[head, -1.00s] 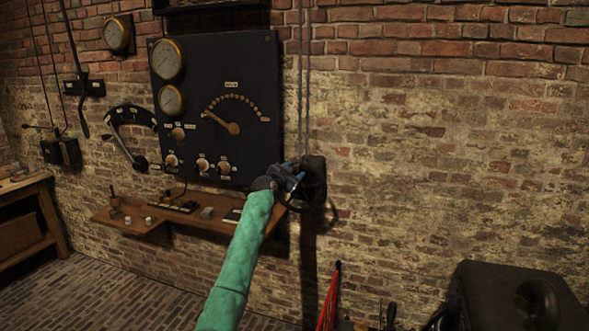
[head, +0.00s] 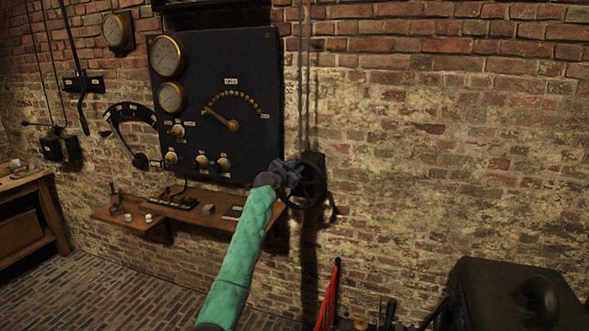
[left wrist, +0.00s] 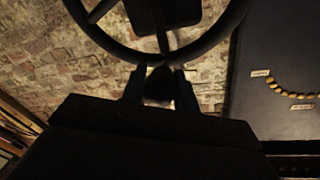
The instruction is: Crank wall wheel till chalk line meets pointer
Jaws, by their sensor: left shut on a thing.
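The dark wall wheel (head: 320,187) is mounted on the brick wall just right of the black instrument panel. My left gripper (head: 291,174), at the end of the green-sleeved arm, is at the wheel's upper left. In the left wrist view, the wheel's rim (left wrist: 110,45) and spokes fill the top. My two fingers (left wrist: 160,86) are closed around a dark, rounded crank handle (left wrist: 159,84) at the rim. I cannot make out the chalk line or the pointer in either view. My right gripper is not in view.
The black panel (head: 255,75) carries gauges, knobs and a dial. A wooden shelf (head: 155,231) with small items is below it. Red-handled tools (head: 329,295) stand below the wheel, and a dark bulky case (head: 485,290) is at lower right. The wall right of the wheel is bare.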

